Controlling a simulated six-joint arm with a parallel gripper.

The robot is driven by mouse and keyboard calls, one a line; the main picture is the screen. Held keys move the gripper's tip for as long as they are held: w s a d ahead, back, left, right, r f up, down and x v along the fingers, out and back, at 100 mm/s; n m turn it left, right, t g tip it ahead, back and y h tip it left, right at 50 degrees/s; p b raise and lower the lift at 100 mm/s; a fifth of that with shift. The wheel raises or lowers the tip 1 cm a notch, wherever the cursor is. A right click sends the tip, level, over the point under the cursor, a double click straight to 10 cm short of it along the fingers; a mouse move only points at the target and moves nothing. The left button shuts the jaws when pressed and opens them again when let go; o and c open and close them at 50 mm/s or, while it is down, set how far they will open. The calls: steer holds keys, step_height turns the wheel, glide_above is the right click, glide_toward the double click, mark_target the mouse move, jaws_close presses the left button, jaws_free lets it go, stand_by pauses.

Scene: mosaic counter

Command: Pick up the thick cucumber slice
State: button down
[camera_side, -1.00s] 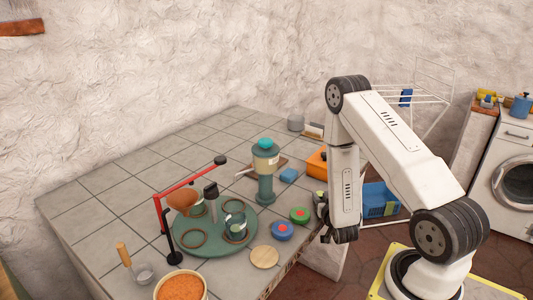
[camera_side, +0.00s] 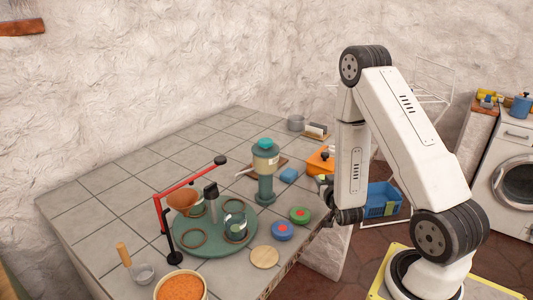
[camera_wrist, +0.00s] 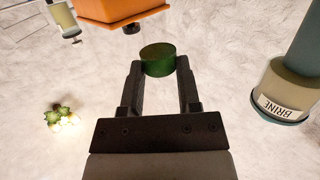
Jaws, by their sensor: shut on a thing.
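The thick cucumber slice (camera_wrist: 158,60) shows in the wrist view as a short dark green cylinder. It sits between the tips of my gripper (camera_wrist: 159,66), with one black finger against each side. The gripper is shut on it. In the side view my gripper (camera_side: 327,195) is at the right edge of the tiled counter, just right of the green and red disc. The slice is too small there to make out clearly.
A green dispenser (camera_side: 265,185) stands left of my gripper; its BRINE label shows in the wrist view (camera_wrist: 279,107). Green (camera_side: 299,215) and blue (camera_side: 283,230) discs are nearby. A round green tray (camera_side: 215,248) stands left.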

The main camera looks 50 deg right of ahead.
steer(key=shift+r, duration=1.85)
steer(key=shift+w+r, duration=0.1)
